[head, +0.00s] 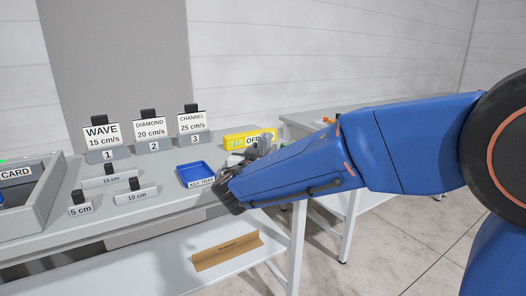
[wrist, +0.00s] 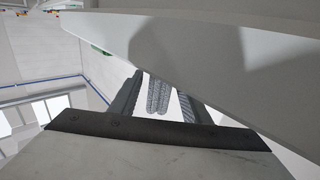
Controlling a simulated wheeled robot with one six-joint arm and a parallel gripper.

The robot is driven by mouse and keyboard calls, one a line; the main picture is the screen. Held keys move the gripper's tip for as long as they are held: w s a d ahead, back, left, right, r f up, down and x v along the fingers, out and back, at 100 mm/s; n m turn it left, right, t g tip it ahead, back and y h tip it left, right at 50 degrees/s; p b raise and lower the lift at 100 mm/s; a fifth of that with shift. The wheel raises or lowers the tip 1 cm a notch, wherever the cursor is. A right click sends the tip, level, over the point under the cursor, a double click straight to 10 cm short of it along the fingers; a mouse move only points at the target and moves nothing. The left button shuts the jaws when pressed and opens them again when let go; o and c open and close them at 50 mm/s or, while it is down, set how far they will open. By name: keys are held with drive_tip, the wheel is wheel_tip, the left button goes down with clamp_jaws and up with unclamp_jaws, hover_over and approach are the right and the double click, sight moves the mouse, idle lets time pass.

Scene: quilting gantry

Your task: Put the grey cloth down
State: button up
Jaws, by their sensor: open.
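I cannot make out a grey cloth for certain in either view. My gripper (wrist: 158,96) is open in the wrist view, with ribbed grey surfaces showing between its dark sides and no cloth visible between them. In the head view the end of my blue arm is beside the front right of the grey table (head: 75,238), near the blue key tray (head: 195,174). My arm hides part of the table's right end there. A broad pale surface (wrist: 225,45) fills the upper right of the wrist view, close to the gripper.
Signs marked WAVE (head: 102,135), DIAMOND (head: 151,129) and CHANNEL (head: 192,123) stand along the back. Several small labelled blocks sit before them. A yellow OFF box (head: 238,139) is behind my arm. A grey card bin (head: 55,190) is at left.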

drive_tip(key=s+a, duration=0.2)
drive_tip(key=s, duration=1)
drive_tip(key=s+d+f+g+h, duration=0.1)
drive_tip(key=s+d+f+g, duration=0.15)
drive_tip(key=d, duration=0.75)
drive_tip(key=s+d+f+g+h, duration=0.1)
drive_tip(key=d+f+g+h, duration=0.15)
drive_tip(key=d, duration=0.65)
drive_tip(key=s+d+f+g+h, duration=0.15)
drive_tip(key=d+g, duration=0.25)
drive_tip(key=d, duration=0.6)
drive_tip(key=s+d+f+g+y, duration=0.35)
drive_tip(key=s+d+f, duration=0.35)
drive_tip(key=s, duration=0.4)
drive_tip(key=s+f+n+y, duration=0.2)
drive_tip(key=s+y, duration=0.3)
drive_tip(key=s, duration=0.6)
drive_tip(key=shift+s+a+f, duration=0.2)
drive_tip(key=shift+s+f, duration=0.05)
drive_tip(key=shift+f, duration=0.35)
drive_tip(key=shift+o, duration=0.3)
